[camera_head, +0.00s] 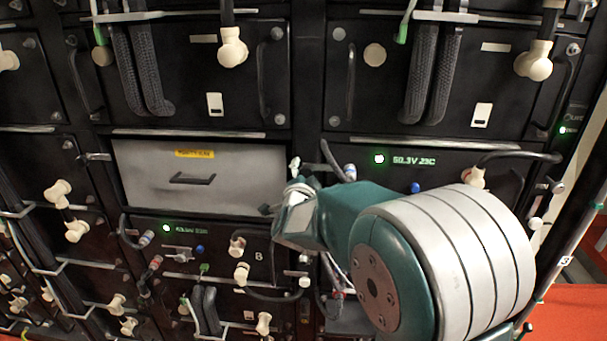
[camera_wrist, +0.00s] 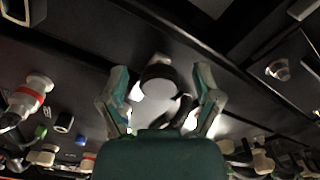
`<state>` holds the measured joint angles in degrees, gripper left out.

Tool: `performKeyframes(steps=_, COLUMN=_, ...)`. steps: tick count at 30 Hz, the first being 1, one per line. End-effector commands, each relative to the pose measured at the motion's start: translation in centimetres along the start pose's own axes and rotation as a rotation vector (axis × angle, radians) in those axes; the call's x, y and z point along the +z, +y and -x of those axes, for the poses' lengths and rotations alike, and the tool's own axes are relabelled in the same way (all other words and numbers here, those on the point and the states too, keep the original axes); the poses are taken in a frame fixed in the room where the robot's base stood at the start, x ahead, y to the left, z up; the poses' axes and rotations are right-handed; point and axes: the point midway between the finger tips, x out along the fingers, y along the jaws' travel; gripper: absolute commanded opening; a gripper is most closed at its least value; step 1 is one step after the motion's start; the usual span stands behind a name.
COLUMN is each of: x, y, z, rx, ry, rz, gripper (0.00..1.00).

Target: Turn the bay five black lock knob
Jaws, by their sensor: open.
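In the wrist view a black rounded piece (camera_wrist: 160,72) shows between the fingertips, against a bright white patch. It may be the lock knob, but I cannot read a bay number. My gripper (camera_wrist: 162,88) is open, one finger on each side of this piece. I cannot tell whether either finger touches it.
A module with a lit display (camera_head: 413,161) is above my arm. Cream connectors (camera_head: 232,47) and dark cables stick out from neighbouring modules. A connector with a red band (camera_wrist: 33,92) is at left in the wrist view. An orange-red surface (camera_head: 572,308) is at lower right.

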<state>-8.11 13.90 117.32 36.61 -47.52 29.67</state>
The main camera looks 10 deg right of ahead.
Motion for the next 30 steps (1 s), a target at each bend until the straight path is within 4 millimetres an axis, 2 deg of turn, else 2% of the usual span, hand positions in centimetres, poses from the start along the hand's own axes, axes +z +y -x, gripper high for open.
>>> performKeyframes(steps=3, x=-0.03, y=0.01, z=0.02, rx=0.000, ry=0.000, rz=0.000, gripper=0.82)
performKeyframes(steps=5, x=0.01, y=0.00, z=0.04, rx=0.000, ry=0.000, rz=0.000, gripper=0.55)
performKeyframes(steps=6, x=0.05, y=-0.02, z=0.05, rx=0.000, ry=0.000, rz=0.001, gripper=0.37)
performKeyframes(steps=9, x=0.09, y=0.00, z=0.04, rx=0.001, ry=0.000, rz=0.001, gripper=0.00)
performKeyframes(steps=20, x=0.23, y=0.11, z=0.08, rx=0.003, ry=-0.003, rz=0.029, gripper=0.00)
performKeyframes(steps=30, x=0.34, y=0.21, z=0.11, rx=0.004, ry=-0.007, rz=0.227, gripper=0.00)
